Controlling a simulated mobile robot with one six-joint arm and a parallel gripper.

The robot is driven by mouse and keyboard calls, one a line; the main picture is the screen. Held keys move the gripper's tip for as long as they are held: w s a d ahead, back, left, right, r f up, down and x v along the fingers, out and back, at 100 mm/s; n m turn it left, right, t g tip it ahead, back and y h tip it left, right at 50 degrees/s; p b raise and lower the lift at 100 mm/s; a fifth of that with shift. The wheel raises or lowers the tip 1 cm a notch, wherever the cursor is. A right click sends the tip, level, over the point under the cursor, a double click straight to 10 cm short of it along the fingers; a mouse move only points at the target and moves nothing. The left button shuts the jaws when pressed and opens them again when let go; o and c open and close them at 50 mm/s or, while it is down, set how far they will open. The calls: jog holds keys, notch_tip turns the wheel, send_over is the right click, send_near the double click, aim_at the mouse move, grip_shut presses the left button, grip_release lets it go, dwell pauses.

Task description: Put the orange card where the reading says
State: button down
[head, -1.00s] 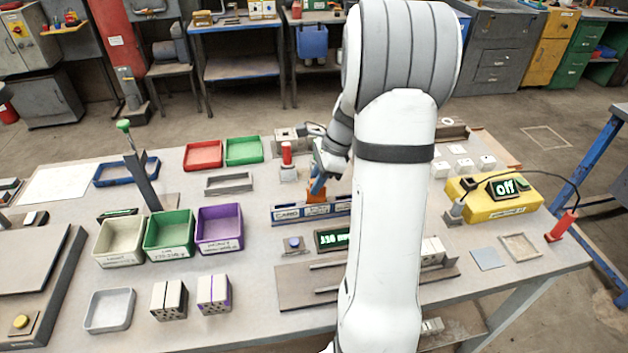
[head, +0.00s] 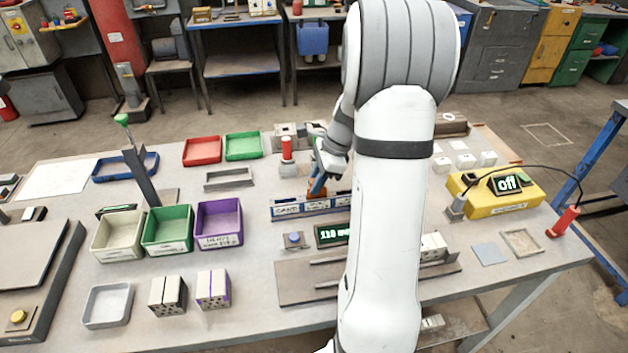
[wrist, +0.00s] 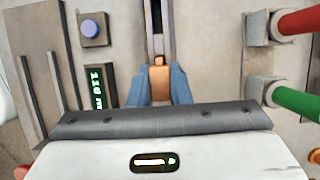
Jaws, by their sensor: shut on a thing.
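The orange card (wrist: 158,77) is between the two blue fingers of my gripper (wrist: 160,90) in the wrist view. In the head view my gripper (head: 317,187) is low over the long blue-and-white card holder (head: 287,210), and little of the card shows. I cannot tell how deep the card sits in the holder. The green-lit display (head: 330,235) in front of the holder seems to read 110 mm; it also shows in the wrist view (wrist: 98,88). A cream bin (head: 118,237), a green bin (head: 167,231) and a purple bin (head: 219,224) stand to the left, their labels too small to read surely.
A blue button (head: 293,239) sits left of the display. Red and green posts (wrist: 298,22) stand close by my gripper in the wrist view. A yellow box (head: 512,199) reading "off" is at right. Table surface between the bins and the holder is clear.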

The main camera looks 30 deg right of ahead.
jog(key=shift+f, duration=0.35)
jog(key=c, duration=1.3)
grip_release()
jog(key=shift+o, duration=0.2)
jog(key=v, duration=0.7)
jog(key=shift+d+r, duration=0.2)
jog(key=shift+r, duration=0.15)
jog(key=s+a+r+n+h, duration=0.2)
jog(key=s+a+n, duration=0.6)
jog(key=s+n, duration=0.1)
jog(key=s+a+r+n+t+h, duration=0.1)
jog(key=s+a+n+h, duration=0.1)
jog(key=s+a+n, duration=0.7)
jog(key=n, duration=0.3)
jog(key=shift+s+a+r+t, duration=0.25)
jog(key=shift+s+r+t, duration=0.05)
jog(key=shift+r, duration=0.1)
